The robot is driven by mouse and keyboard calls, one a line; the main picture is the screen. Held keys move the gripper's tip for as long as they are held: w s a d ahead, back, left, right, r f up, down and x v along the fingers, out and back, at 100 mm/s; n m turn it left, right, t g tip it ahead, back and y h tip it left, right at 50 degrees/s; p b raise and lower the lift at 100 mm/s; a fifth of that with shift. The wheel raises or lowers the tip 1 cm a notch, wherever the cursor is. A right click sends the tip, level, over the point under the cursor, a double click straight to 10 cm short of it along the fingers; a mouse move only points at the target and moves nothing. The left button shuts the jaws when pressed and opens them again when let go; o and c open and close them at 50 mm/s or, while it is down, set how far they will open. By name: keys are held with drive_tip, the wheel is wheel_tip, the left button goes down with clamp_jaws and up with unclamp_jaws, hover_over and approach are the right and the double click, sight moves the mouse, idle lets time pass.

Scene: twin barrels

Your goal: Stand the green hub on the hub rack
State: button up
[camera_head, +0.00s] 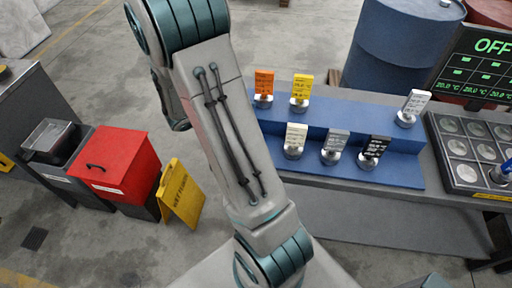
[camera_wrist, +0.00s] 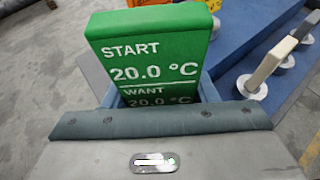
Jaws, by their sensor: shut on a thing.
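The green hub (camera_wrist: 150,55) is a green block with white text reading START 20.0 °C and WANT 20.0 °C. My gripper (camera_wrist: 158,96) is shut on its lower part in the wrist view. The hub's foot is hidden behind my gripper, so I cannot tell whether it touches anything. The hub rack (camera_head: 340,113) is a blue stepped stand on the grey bench. It also shows in the wrist view (camera_wrist: 247,42), at the right beyond the green hub. In the head view, my arm hides the green hub and my gripper.
The rack holds an orange hub (camera_head: 264,84), a yellow hub (camera_head: 302,88) and several white, grey and black ones on round metal feet. A compartment tray (camera_head: 453,172) and an OFF screen (camera_head: 484,65) stand right. A red box (camera_head: 118,165) and yellow sign (camera_head: 181,195) stand left.

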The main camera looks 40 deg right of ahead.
drive_tip(key=s+d+m+g+y, duration=0.1)
drive_tip(key=s+d+m+g, duration=0.1)
drive_tip(key=s+m+g, duration=0.5)
drive_tip(key=shift+n, duration=0.3)
drive_tip(key=shift+s+a+f+p, duration=0.15)
drive_tip(key=shift+s+f, duration=0.1)
drive_tip(key=shift+f, duration=1.35)
drive_tip(key=shift+s+f+p, duration=0.2)
drive_tip(key=shift+f, duration=1.45)
drive_tip(key=shift+s+a+f+p, duration=0.15)
drive_tip(key=shift+s+f, duration=0.1)
drive_tip(key=shift+f, duration=1.35)
drive_tip(key=shift+f, duration=0.15)
drive_tip(key=o, duration=1.2)
drive_tip(key=shift+o, duration=0.6)
